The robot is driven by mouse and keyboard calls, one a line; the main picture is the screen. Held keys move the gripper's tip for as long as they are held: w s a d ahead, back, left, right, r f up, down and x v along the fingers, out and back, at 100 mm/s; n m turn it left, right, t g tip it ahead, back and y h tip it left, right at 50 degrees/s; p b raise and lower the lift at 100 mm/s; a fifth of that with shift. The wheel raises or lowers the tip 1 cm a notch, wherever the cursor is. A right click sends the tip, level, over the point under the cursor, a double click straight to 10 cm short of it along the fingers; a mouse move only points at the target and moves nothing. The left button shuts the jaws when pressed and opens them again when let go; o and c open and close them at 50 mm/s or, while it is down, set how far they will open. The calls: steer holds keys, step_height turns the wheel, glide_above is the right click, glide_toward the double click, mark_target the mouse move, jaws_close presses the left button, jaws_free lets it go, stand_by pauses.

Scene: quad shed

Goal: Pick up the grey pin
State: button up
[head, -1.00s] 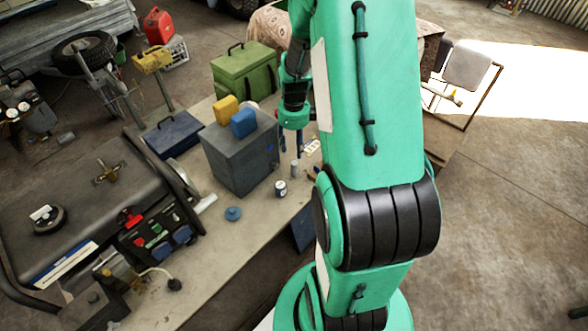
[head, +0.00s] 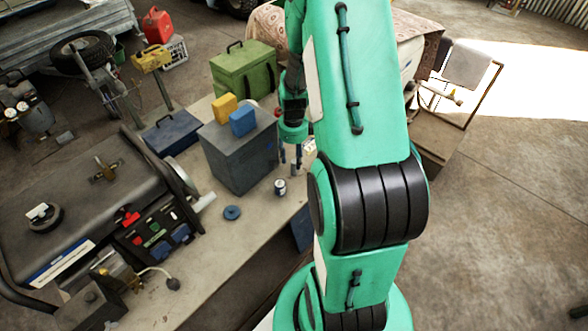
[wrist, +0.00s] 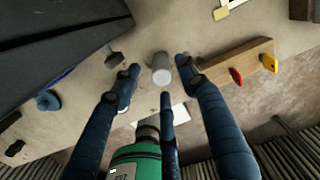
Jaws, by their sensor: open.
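The grey pin (wrist: 161,68) is a pale grey upright cylinder on the workbench, seen from above in the wrist view. My gripper (wrist: 157,77) is open, with its blue-black fingers spread around the near side of the pin. The left and right fingertips lie on either side of it in the picture, and a third finger lies below. I see no clear contact.
In the wrist view, a wooden block (wrist: 240,62) with red and yellow pieces stands right of my fingers.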

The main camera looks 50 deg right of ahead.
mark_target(294, 168)
steer(key=shift+f, duration=0.55)
steer(key=shift+s+f+b, duration=0.1)
steer(key=shift+f+b, duration=0.5)
steer(key=shift+f, duration=2)
jaws_close()
